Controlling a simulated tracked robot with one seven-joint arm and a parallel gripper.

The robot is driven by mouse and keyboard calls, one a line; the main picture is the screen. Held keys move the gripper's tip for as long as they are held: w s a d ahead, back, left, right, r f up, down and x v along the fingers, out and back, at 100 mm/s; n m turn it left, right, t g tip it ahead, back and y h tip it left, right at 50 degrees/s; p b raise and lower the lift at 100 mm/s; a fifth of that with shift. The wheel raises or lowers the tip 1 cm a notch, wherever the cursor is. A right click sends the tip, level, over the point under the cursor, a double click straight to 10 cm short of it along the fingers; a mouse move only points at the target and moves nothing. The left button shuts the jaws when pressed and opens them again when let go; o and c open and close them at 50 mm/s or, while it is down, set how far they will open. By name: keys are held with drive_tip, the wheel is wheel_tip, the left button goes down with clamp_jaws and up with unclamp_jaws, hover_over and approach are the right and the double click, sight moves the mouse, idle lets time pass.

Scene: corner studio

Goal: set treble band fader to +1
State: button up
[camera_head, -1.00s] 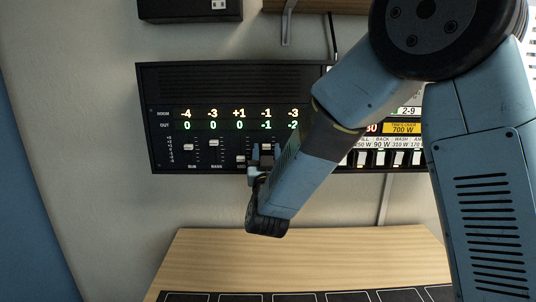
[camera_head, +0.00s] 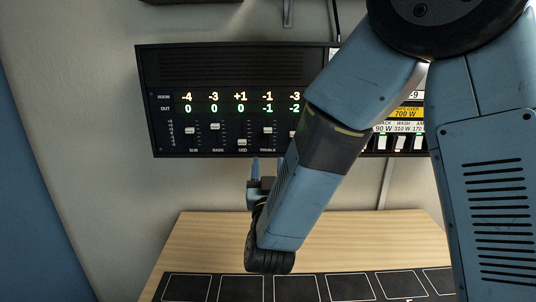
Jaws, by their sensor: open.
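The black equaliser panel (camera_head: 230,70) hangs on the wall, with lit ROOM and OUT rows above its faders. The treble fader (camera_head: 267,130) has a light cap, about level with the sub fader (camera_head: 189,130). The OUT readout over treble (camera_head: 267,108) shows -1, and the ROOM value above it reads -1. My gripper (camera_head: 267,168) is open and empty, its fingers pointing up just below the panel's lower edge, apart from the treble cap. My forearm partly hides the far finger and covers the panel's right part.
The bass fader (camera_head: 215,126) and the low-set mid fader (camera_head: 242,142) stand left of treble. A panel of labelled switches (camera_head: 407,142) is at the right. A wooden desk (camera_head: 205,235) with a dark strip of outlined squares (camera_head: 240,290) lies below.

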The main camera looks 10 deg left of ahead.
drive_tip(key=shift+v, duration=1.15)
drive_tip(key=w+d+r+g, duration=0.3)
drive_tip(key=d+g, duration=0.1)
drive_tip(key=d, duration=0.4)
drive_tip(key=w+d+r+g, duration=0.2)
drive_tip(key=w+d+g, duration=0.2)
drive_tip(key=d, duration=0.3)
drive_tip(key=s+d+m+g+h, duration=0.2)
drive_tip(key=s+d+g+h, duration=0.3)
drive_tip(key=s+d, duration=1.5)
drive_tip(key=d+g, duration=0.2)
drive_tip(key=g, duration=0.1)
drive_tip(key=shift+s+d+m, duration=0.15)
drive_tip(key=shift+s+m, duration=0.15)
